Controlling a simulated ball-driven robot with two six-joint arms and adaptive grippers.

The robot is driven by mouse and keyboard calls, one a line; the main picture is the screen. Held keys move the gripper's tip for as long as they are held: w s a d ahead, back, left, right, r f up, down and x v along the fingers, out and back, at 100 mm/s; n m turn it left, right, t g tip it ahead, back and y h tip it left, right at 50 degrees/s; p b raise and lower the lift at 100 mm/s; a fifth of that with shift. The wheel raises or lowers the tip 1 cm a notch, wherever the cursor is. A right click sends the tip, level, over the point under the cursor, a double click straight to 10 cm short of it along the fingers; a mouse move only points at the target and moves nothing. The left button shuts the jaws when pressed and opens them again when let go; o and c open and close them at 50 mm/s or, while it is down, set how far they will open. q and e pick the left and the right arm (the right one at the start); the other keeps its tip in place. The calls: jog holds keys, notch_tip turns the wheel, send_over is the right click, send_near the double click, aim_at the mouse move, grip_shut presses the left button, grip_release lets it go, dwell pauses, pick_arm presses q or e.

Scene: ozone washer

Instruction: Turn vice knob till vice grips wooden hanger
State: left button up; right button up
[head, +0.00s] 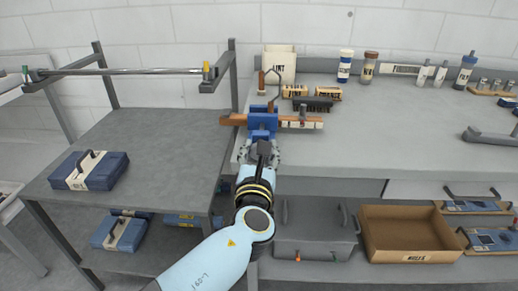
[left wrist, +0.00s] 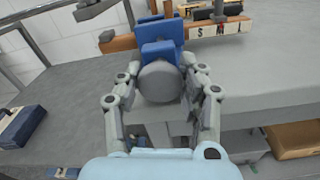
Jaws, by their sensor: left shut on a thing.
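The blue vice (head: 263,121) is at the front edge of the grey bench, left of its middle. The wooden hanger (head: 234,119) lies across the vice, its hook standing above. Its left part also shows in the left wrist view (left wrist: 118,43). The round grey vice knob (left wrist: 160,82) faces my left wrist camera. My left gripper (head: 263,152) is shut on the knob, with a finger on each side in the left wrist view (left wrist: 163,88). Whether the vice jaws touch the hanger cannot be told. My right gripper is not in view.
A wooden S-M-L bar (head: 302,123) lies right of the vice. Small labelled blocks (head: 318,104), a dark brush-like piece and bottles (head: 345,66) stand behind. A lower side table (head: 140,150) holds a blue case (head: 90,171). A cardboard box (head: 410,235) sits below the bench.

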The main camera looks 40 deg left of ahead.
pick_arm(q)
jog(key=shift+s+f, duration=0.1)
jog(key=shift+f, duration=0.2)
jog(key=o, duration=1.2)
jog(key=shift+r, duration=0.2)
jog(key=shift+r, duration=0.1)
notch_tip(320, 180, up, 10)
jog(key=shift+f, duration=0.15)
